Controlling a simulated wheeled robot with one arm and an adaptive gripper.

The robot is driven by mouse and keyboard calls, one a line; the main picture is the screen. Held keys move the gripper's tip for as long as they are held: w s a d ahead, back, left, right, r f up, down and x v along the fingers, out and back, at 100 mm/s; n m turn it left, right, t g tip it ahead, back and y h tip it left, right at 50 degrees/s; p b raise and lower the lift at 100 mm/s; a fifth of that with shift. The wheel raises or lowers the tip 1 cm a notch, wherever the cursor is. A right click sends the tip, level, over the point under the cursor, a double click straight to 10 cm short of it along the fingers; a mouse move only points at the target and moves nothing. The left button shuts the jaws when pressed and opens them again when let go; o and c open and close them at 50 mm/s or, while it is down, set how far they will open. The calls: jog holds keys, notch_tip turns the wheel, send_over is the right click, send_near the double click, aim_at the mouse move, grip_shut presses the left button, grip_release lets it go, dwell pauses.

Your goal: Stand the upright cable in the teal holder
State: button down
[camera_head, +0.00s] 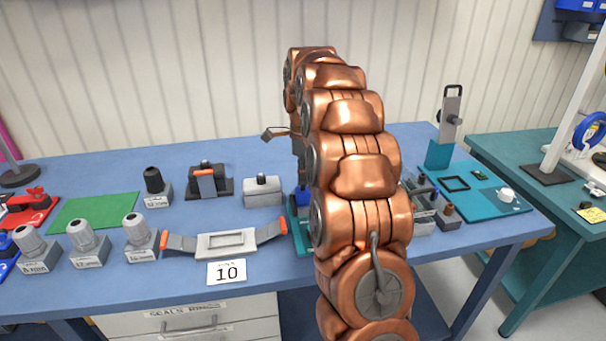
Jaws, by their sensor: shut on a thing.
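My copper arm rises in the middle and bends over at the top, then comes down behind itself. Only a thin strip of my gripper (300,171) shows at the arm's left edge. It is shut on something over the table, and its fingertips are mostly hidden. A small blue piece (302,189) shows just below it, probably part of the cable; I cannot make out its full shape or tilt. A teal holder (299,226) stands under it, half covered by my arm. I cannot tell whether the blue piece touches the holder.
A grey bracket with orange-tipped arms (228,243) lies left of the holder. Grey blocks (262,191) and several knobbed stands (88,243) stand farther left. At right, a teal board (484,191) carries an upright slotted plate (451,113). A green mat (97,211) is clear.

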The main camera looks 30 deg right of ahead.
jog(key=shift+f, duration=0.1)
jog(key=shift+f+b, duration=0.65)
jog(key=shift+f, duration=0.4)
jog(key=c, duration=1.1)
grip_release()
jog(key=shift+r, duration=3.75)
